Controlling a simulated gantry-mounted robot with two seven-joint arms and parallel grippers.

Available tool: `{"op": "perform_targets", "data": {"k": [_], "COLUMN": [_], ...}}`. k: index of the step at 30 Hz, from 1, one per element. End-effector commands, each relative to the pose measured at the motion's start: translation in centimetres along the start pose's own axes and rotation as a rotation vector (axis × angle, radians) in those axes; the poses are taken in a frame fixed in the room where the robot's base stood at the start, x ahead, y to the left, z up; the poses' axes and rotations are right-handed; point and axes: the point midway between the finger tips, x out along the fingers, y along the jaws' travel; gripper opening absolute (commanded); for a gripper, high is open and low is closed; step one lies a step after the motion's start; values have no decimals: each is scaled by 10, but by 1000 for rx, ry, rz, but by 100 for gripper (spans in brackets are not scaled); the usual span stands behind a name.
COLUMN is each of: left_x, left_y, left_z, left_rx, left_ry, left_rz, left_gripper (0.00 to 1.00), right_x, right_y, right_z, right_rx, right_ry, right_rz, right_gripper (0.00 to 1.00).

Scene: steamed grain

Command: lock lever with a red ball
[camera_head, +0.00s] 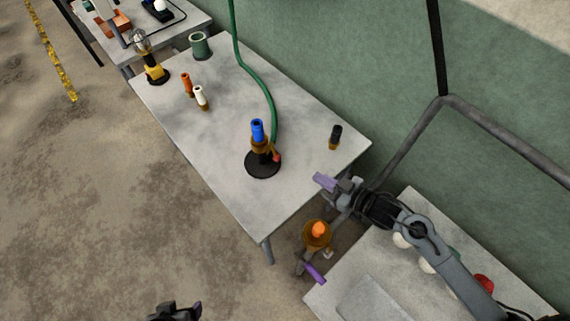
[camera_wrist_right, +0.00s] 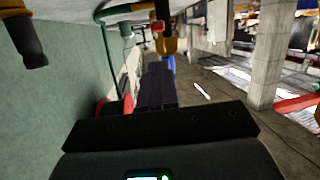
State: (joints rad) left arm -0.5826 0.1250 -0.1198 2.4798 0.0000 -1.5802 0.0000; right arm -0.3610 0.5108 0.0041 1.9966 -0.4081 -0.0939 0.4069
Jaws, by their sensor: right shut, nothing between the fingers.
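The red ball (camera_head: 277,157) is at the end of a short lever on the side of a brass burner with a blue top tube (camera_head: 257,128) and a round black base (camera_head: 263,165). The burner stands upright on the grey table. In the right wrist view, the picture is upside down, and the red ball (camera_wrist_right: 158,26) shows beyond my fingertips, beside the brass body (camera_wrist_right: 167,46). My right gripper (camera_head: 324,182), with purple fingertips, is shut and empty off the table's right edge, apart from the ball. Its fingers also show in the wrist view (camera_wrist_right: 156,86). My left gripper (camera_head: 178,311) is partly cut off at the bottom edge.
A green hose (camera_head: 265,90) runs to the burner. A black-topped burner part (camera_head: 335,136) stands near the right table edge; orange (camera_head: 187,84) and white (camera_head: 200,97) ones stand left. An orange-topped brass piece (camera_head: 317,233) is below my right gripper. The table front is clear.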

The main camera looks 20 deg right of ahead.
Motion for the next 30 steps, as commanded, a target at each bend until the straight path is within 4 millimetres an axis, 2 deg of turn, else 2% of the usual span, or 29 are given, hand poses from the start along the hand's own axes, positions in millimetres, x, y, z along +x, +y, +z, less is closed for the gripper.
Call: {"op": "perform_targets", "data": {"k": [8,21,30], "left_x": [5,16,20], "left_y": [1,3,1], "left_z": [1,3,5], "left_rx": [-6,-9,-2], "left_ry": [3,5,4], "left_rz": [4,7,2], "left_gripper": [76,76,76], "right_x": [32,110,136], "right_y": [1,0,0], "right_z": [0,0,0], "right_rx": [1,1,0], "right_ry": [5,4,1], "right_rz": [2,1,1], "right_gripper": [0,0,0]}}
